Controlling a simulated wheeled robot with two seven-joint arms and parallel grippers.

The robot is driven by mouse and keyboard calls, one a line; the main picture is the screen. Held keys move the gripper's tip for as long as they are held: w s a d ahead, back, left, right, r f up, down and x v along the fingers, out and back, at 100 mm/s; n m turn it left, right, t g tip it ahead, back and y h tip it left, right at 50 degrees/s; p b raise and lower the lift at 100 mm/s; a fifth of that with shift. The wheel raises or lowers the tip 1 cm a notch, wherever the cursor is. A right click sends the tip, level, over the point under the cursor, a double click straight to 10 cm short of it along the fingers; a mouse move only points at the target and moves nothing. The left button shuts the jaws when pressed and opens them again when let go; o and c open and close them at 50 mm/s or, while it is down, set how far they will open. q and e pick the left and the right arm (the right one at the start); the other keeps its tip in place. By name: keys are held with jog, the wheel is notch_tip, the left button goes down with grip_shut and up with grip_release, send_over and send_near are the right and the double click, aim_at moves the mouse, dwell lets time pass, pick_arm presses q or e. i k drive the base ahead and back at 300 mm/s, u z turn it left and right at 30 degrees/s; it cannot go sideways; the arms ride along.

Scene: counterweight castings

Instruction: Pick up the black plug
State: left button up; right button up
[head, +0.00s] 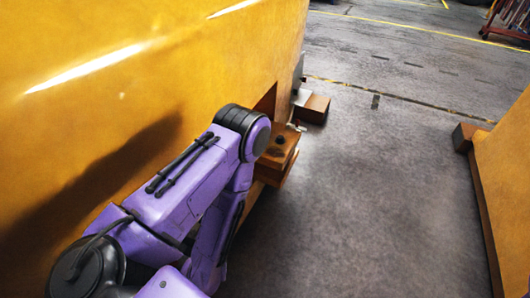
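A small dark round piece, which looks like the black plug (280,140), sits on top of a brown wooden block (284,154) beside the large yellow casting (150,60). My purple arm reaches in from the lower left along the casting, and its black-capped joint is just left of the block. The gripper at the end of this arm is hidden behind the arm's own links, so its fingers do not show. My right gripper is out of the picture.
Another wooden block (312,108) lies on the floor just beyond. A second yellow casting (508,165) stands at the right on a wooden base. The grey floor (370,200) between the castings is clear. A red rack (511,18) is at the far right.

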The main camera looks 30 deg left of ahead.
aim_at(280, 140)
jog(key=z, duration=0.9)
jog(key=i, duration=0.6)
jog(key=u, duration=0.55)
jog(key=i, duration=1.45)
jog(key=u, duration=2.7)
